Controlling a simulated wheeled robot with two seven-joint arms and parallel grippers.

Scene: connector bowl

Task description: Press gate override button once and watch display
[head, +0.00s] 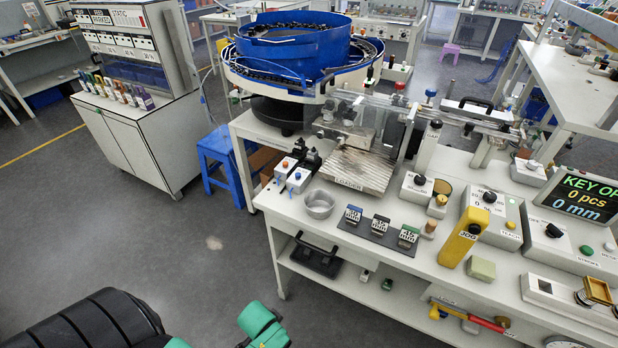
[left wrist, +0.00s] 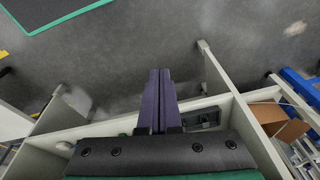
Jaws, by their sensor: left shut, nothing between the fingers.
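The display (head: 585,196) stands at the right end of the bench and reads "KEY OP", cut off by the picture edge, then "0 pcs" and "0 mm". A control box (head: 494,218) and a panel (head: 572,243) with black knobs and small buttons are at the right. I cannot read which button is the gate override. My left gripper (left wrist: 160,74) is shut and empty in the left wrist view, away from the buttons. My right gripper is out of view.
The floor in front is clear.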

